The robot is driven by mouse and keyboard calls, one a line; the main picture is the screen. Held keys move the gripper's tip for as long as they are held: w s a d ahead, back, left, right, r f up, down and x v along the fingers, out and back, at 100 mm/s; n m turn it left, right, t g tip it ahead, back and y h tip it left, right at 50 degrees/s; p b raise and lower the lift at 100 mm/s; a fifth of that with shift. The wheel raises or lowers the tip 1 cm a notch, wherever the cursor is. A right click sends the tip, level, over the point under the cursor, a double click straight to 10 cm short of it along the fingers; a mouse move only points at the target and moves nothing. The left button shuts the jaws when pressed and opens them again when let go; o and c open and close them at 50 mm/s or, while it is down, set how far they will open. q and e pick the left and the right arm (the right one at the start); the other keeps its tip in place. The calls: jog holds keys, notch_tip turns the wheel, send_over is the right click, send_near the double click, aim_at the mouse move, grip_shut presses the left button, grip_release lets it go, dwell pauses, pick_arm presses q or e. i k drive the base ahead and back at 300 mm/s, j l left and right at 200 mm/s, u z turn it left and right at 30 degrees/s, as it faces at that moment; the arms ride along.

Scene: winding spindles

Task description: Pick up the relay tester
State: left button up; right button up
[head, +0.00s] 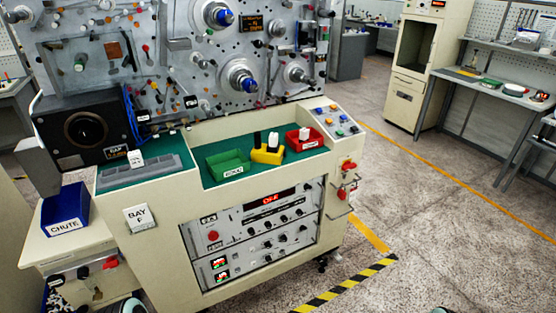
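No object in the head view carries a readable relay tester label, so I cannot tell which thing it is. A small white block (136,158) sits at the grey ribbed tray (150,171) on the left of the cream bench. A yellow bin (266,157) on the green mat has a black upright piece (257,139) and a white piece (273,140) standing in or at it. A green bin (228,165) is to its left and a red bin (305,139) to its right. Neither gripper shows; only small rounded parts of mine show at the bottom edge.
The cream bench (140,250) labelled Bay F has a front instrument panel (265,225) and a button panel (334,118). A blue chute bin (65,212) stands at left. Spindles fill the wall behind. The floor (440,225) to the right is clear; a shelved workbench (490,95) stands beyond.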

aim_at(262, 152)
jog(key=i+l+u, duration=0.45)
jog(key=i+l, duration=0.25)
jog(key=i, duration=0.15)
